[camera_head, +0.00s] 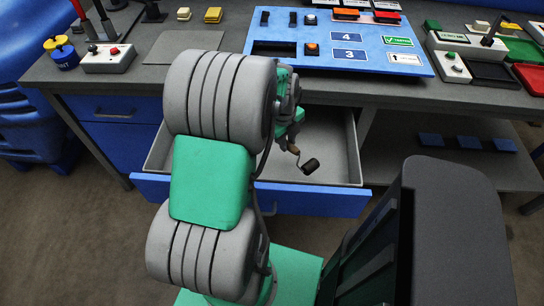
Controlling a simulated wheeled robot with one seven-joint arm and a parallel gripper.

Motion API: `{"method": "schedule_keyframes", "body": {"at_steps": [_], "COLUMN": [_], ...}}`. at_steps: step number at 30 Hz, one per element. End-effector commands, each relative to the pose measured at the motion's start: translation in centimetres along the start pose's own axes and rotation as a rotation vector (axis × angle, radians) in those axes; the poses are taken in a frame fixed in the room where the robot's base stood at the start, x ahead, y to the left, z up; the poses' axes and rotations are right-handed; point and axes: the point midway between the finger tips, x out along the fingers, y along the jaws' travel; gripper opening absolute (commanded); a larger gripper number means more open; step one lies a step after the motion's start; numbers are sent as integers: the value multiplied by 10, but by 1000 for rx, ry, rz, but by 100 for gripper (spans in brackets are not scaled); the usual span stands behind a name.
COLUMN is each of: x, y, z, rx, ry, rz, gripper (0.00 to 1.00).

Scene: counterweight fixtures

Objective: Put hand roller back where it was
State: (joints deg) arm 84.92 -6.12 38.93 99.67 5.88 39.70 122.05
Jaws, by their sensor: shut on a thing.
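The hand roller (310,166) has a small dark roller head and a short tan handle. My gripper (291,143) is shut on its handle, partly hidden behind my arm. The hand roller is held over the open drawer (338,158), with its dark head pointing down and to the right. I cannot tell how far it is above the drawer floor. The drawer has grey inner walls and a blue front; its visible right part looks empty, and my arm hides much of the left part.
The grey workbench (205,41) stands behind the drawer. On it are a blue panel (375,57) with numbered labels, a white box with a red button (108,58), a yellow-and-blue item (62,53) and coloured trays at right. A lower shelf (400,165) holds blue blocks (468,142).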

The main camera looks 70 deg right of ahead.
Motion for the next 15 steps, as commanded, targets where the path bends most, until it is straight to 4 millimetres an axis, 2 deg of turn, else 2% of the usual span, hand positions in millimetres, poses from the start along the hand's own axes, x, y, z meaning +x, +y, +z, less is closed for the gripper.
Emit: {"method": "schedule_keyframes", "body": {"at_steps": [3, 6, 11, 15], "x": [26, 40, 54, 78], "y": [18, 26, 35, 40], "z": [20, 31, 41, 43], "rx": [-5, -3, -2, 1], "ry": [3, 1, 1, 2], "rz": [4, 1, 1, 3], "gripper": [0, 0, 0, 0]}}
